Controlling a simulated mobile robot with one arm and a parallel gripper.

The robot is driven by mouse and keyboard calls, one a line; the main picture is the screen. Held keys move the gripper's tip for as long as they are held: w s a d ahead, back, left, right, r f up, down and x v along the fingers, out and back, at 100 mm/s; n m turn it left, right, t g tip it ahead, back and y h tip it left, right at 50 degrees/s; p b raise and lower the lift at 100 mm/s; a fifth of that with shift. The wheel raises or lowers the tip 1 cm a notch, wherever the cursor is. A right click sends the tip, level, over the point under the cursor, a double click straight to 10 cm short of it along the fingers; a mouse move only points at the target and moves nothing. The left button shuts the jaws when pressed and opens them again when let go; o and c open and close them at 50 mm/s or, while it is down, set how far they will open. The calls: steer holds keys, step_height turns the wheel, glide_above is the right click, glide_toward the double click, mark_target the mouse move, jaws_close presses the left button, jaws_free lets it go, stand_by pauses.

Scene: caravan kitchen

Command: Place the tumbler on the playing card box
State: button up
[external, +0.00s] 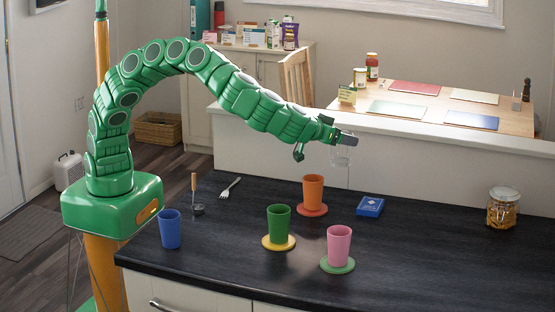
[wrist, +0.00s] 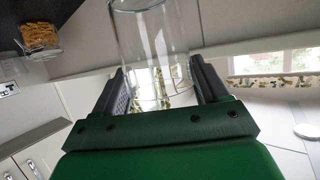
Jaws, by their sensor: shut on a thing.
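My gripper (external: 346,138) is shut on a clear glass tumbler (external: 341,156) and holds it in the air above the dark counter. In the wrist view the tumbler (wrist: 157,50) stands between the two dark fingers (wrist: 160,88). The blue playing card box (external: 370,206) lies flat on the counter, below and a little right of the tumbler. The tumbler and the box are well apart. The box does not show in the wrist view.
An orange cup (external: 312,190), a green cup (external: 278,225) and a pink cup (external: 338,243) stand on coasters. A blue cup (external: 169,229), a fork (external: 229,188) and a pasta jar (external: 502,208) are also on the counter (external: 430,250). A low ledge (external: 440,150) runs behind.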

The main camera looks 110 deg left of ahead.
steer(key=shift+w+a+f, duration=0.15)
steer(key=shift+w+f, duration=1.45)
steer(key=shift+f, duration=0.25)
steer(key=shift+w+a+f, duration=0.15)
steer(key=shift+w+f, duration=1.5)
steer(key=shift+f, duration=0.15)
steer(key=shift+w+a+f, duration=0.15)
steer(key=shift+w+f, duration=1.45)
steer(key=shift+f, duration=0.25)
steer(key=shift+f, duration=0.15)
steer(key=o, duration=1.6)
steer(key=shift+o, duration=0.2)
steer(key=shift+d+r, duration=0.1)
steer(key=shift+r, duration=0.1)
steer(key=v, duration=1.2)
